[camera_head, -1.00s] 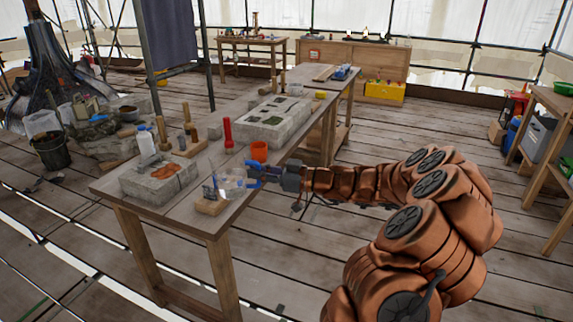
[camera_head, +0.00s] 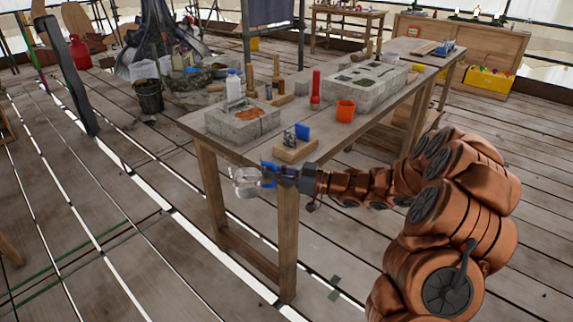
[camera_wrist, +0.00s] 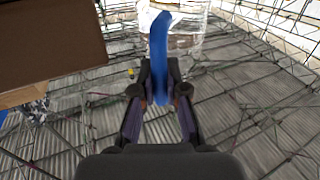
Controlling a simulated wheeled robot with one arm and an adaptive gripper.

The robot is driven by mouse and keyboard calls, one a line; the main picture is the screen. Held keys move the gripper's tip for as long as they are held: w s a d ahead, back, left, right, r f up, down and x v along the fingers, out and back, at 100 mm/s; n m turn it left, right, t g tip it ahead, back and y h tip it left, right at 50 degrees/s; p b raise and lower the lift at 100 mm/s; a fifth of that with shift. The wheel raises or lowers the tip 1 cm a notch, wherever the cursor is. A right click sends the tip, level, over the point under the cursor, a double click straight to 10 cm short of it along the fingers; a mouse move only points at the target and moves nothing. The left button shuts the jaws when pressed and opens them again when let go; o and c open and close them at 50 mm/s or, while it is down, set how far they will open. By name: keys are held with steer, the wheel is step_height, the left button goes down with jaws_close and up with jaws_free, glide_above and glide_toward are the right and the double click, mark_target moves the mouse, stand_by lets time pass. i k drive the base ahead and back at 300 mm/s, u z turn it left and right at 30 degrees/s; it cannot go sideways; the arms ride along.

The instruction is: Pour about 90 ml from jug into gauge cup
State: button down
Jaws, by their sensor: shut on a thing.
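A clear jug (camera_head: 247,182) with a blue handle is in my gripper (camera_head: 283,176), in front of the near table edge. The jug looks roughly upright. In the wrist view my gripper (camera_wrist: 160,98) is shut on the blue handle (camera_wrist: 158,55), with the clear jug wall (camera_wrist: 187,38) behind it. Any liquid level inside is too unclear to tell. An orange cup (camera_head: 345,111) stands on the workbench behind my gripper, apart from it. I cannot tell whether it is the gauge cup.
The workbench (camera_head: 212,133) holds a wooden block (camera_head: 295,151) with a blue card, a stone block (camera_head: 242,123), a white bottle (camera_head: 233,86), a red tool (camera_head: 315,88) and a larger carved stone (camera_head: 364,85). Open plank floor (camera_head: 130,220) lies to the left.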

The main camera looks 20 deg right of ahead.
mark_target(346, 109)
steer(key=u, duration=0.9)
steer(key=k, duration=0.95)
steer(key=z, duration=0.95)
steer(key=i, duration=0.5)
steer(key=u, duration=0.05)
